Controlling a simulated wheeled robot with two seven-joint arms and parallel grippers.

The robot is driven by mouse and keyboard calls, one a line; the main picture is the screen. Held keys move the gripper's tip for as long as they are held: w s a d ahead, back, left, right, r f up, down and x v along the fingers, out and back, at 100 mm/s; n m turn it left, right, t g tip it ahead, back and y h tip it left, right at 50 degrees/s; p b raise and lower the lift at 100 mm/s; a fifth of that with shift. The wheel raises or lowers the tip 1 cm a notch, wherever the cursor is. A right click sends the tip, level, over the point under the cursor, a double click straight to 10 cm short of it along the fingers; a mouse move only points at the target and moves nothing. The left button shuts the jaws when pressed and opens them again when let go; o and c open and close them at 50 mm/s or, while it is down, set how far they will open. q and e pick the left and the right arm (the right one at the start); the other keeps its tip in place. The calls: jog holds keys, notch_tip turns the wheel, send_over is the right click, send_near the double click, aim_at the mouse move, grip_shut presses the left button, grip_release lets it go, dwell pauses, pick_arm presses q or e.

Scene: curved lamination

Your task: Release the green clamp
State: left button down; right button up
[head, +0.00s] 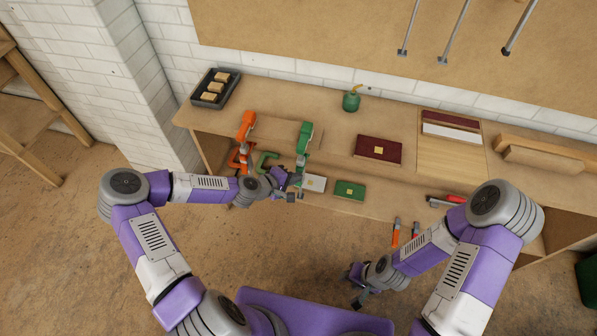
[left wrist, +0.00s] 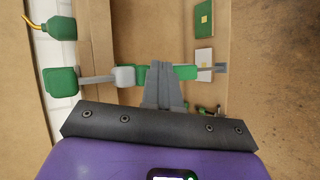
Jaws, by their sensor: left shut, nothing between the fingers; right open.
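The green clamp (head: 305,135) stands upright at the front part of the workbench, right of an orange clamp (head: 247,122). In the left wrist view the green clamp (left wrist: 62,82) lies across the picture, with a grey bar and a second green part near the fingers. My left gripper (head: 293,181) is at the clamp's lower end in the head view. Its fingers (left wrist: 164,75) are shut with nothing between them and overlap the clamp in the picture; I cannot tell whether they touch it. My right gripper (head: 355,285) is open and empty, low in front of the bench.
A dark tray with wooden blocks (head: 207,102) is at the bench's back left. A green oil can (head: 351,102), a dark red box (head: 377,161), a green box (head: 349,190) and a white box (head: 314,183) are on the bench. Screwdrivers (head: 396,229) show near the front edge.

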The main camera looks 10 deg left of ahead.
pick_arm(q)
jog(key=shift+w, duration=0.5)
dwell(0.3)
jog(key=shift+s, duration=0.15)
dwell(1.0)
jog(key=shift+s, duration=1)
jog(key=s, duration=0.5)
jog(key=shift+a, duration=0.15)
